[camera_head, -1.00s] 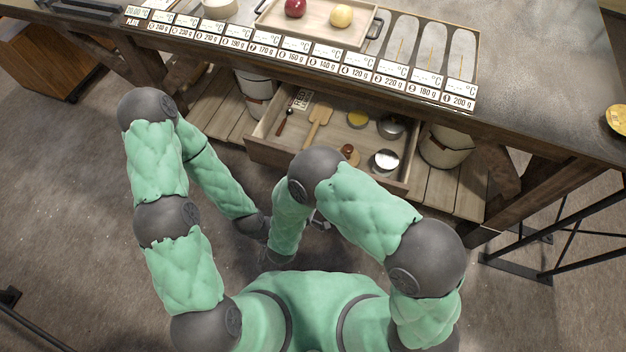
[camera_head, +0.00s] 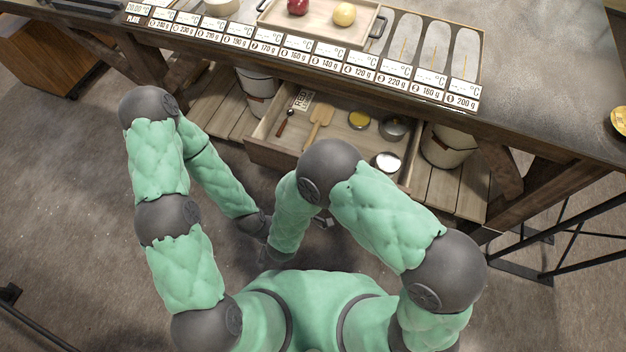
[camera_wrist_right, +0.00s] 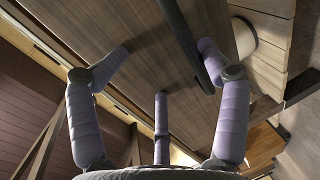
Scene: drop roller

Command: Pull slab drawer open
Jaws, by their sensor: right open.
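A wooden drawer (camera_head: 265,150) stands pulled out under the table in the head view. Its front is partly hidden by my right arm. In it lie a wooden spatula (camera_head: 319,122), a dark-handled tool (camera_head: 286,122), metal bowls (camera_head: 388,162) and a yellow round item (camera_head: 359,120). In the right wrist view, my right gripper (camera_wrist_right: 166,75) is open, its fingers spread before a wood panel (camera_wrist_right: 110,25). A dark bar handle (camera_wrist_right: 180,35) crosses the panel and runs close to the right finger; contact is unclear. In the head view, my forearms hide most of both grippers; a small grey gripper part shows beside them.
The table top (camera_head: 540,60) carries a tray (camera_head: 320,34) with red and yellow fruit, and a row of weight labels. White buckets (camera_head: 447,148) stand on the lower plank shelf. A black metal frame (camera_head: 560,235) is at the right.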

